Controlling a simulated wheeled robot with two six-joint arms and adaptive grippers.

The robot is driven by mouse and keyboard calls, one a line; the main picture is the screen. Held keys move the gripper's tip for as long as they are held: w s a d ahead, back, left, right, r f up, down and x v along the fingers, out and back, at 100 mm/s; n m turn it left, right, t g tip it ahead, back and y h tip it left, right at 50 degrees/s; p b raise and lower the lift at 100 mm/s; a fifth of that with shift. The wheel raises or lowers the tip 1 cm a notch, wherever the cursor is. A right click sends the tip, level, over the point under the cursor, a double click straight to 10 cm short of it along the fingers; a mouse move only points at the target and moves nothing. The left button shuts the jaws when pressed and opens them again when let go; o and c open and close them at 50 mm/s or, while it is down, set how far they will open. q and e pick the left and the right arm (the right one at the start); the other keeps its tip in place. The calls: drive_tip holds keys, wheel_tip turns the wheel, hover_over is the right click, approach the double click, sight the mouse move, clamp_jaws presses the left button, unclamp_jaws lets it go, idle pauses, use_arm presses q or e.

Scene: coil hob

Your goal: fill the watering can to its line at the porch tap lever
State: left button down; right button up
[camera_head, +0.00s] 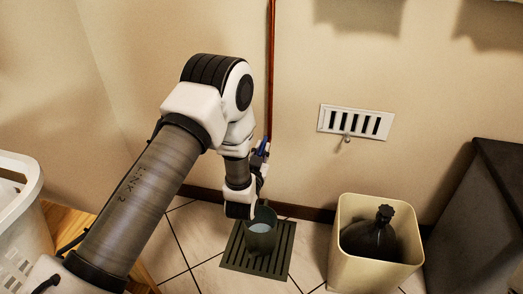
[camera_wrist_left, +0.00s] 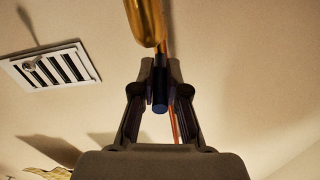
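A dark green watering can (camera_head: 261,240) stands upright on the slatted floor grate in the head view. A pale surface that looks like water shows inside it; I cannot make out its line. My left gripper (camera_head: 262,158) is above the can, by the wall. In the left wrist view its fingers (camera_wrist_left: 160,75) are closed around a dark lever with a blue end (camera_wrist_left: 160,104). The lever's blue part (camera_head: 264,145) also shows in the head view. A brass tap part (camera_wrist_left: 146,20) is just above the fingers. My right gripper is not in view.
A dark slatted grate (camera_head: 240,264) lies on the tiles. A cream bin (camera_head: 372,273) holding a dark bottle (camera_head: 372,238) stands to the right. A copper pipe (camera_head: 271,70) runs up the wall, left of a white vent (camera_head: 355,122). A white basket (camera_head: 22,220) is at far left.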

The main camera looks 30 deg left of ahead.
use_arm(q)
drive_tip(key=shift+a+r+m+h+p, duration=0.2)
drive_tip(key=shift+m+h+p, duration=0.1)
drive_tip(key=shift+h+p, duration=0.15)
drive_tip(key=m+h+p, duration=0.1)
drive_tip(key=a+m+h+p, duration=0.1)
drive_tip(key=h, duration=0.1)
drive_tip(key=m+h+p, duration=0.1)
drive_tip(key=h, duration=0.1)
drive_tip(key=shift+a+f+t+h+p, duration=0.2)
drive_tip(key=shift+a+t+h+p, duration=0.05)
drive_tip(key=shift+t+p, duration=0.05)
drive_tip(key=c, duration=1.2)
unclamp_jaws()
drive_tip(key=s+a, duration=0.1)
drive_tip(key=s, duration=1.1)
